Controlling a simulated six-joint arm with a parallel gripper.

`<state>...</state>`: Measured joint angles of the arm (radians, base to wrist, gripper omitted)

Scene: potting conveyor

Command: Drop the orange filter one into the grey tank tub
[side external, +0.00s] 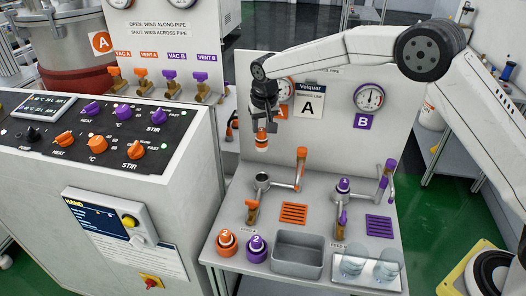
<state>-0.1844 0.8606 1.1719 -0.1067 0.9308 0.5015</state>
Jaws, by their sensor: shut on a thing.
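My gripper (263,116) points down in front of the upright white panel and is shut on an orange and white filter (262,141). The filter hangs in the air above the open round housing (262,180) on the left, which looks empty. Any number on the held filter is too small to read. The grey tub (297,265) stands at the bench front, below and to the right of my gripper, and looks empty.
A purple cap marked 1 (343,186) sits on the right housing. Orange (301,168) and purple (388,171) handles rise nearby. A clear tray (367,283) holds beakers.

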